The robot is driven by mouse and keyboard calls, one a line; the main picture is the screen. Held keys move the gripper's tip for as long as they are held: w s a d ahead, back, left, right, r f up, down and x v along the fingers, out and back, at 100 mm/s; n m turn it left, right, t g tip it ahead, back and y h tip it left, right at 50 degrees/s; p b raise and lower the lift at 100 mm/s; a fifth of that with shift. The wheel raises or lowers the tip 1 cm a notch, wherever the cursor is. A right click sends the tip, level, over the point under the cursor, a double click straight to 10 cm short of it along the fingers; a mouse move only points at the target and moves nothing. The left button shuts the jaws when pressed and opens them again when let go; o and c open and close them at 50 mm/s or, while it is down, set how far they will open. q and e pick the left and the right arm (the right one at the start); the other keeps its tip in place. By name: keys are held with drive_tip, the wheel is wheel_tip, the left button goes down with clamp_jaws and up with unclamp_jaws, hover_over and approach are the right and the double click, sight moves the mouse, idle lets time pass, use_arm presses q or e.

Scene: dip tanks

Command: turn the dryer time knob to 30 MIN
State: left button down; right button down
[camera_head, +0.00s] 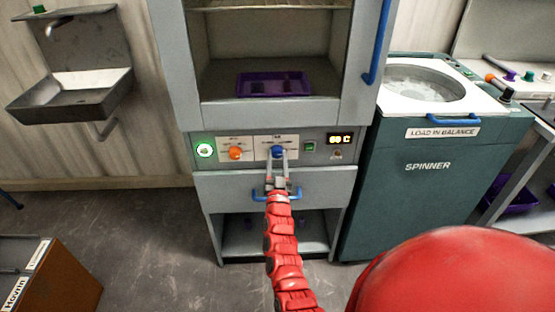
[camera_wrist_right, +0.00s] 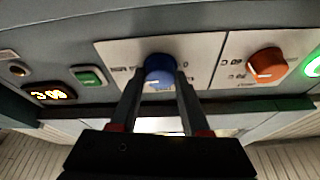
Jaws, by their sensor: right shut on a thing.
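The dryer time knob is the blue knob (camera_head: 277,152) on the dryer's white control plate. It also shows in the wrist view (camera_wrist_right: 159,66), where its plate is seen upside down. A white mark shows on the knob's lower part in that view; the labels around it are too small to read surely. My right gripper (camera_wrist_right: 160,80) is shut on the blue knob, with one finger on each side of it. In the head view the gripper (camera_head: 278,158) reaches up to the panel and partly hides the knob. My left gripper is not in view.
An orange knob (camera_head: 235,153) and a lit green button (camera_head: 205,150) are left of the blue knob. A green switch (camera_head: 309,147) and a lit display (camera_head: 340,139) are to its right. A blue drawer handle (camera_head: 290,195) is just below. The spinner (camera_head: 425,190) stands right.

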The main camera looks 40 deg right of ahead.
drive_tip(key=shift+m+h, duration=0.3)
drive_tip(key=shift+m, duration=0.5)
drive_tip(key=shift+c, duration=1.9)
unclamp_jaws()
drive_tip(key=v, duration=1.7)
drive_tip(key=shift+s+a+r, duration=0.15)
drive_tip(key=shift+a+r, duration=0.1)
drive_tip(key=shift+a, duration=0.05)
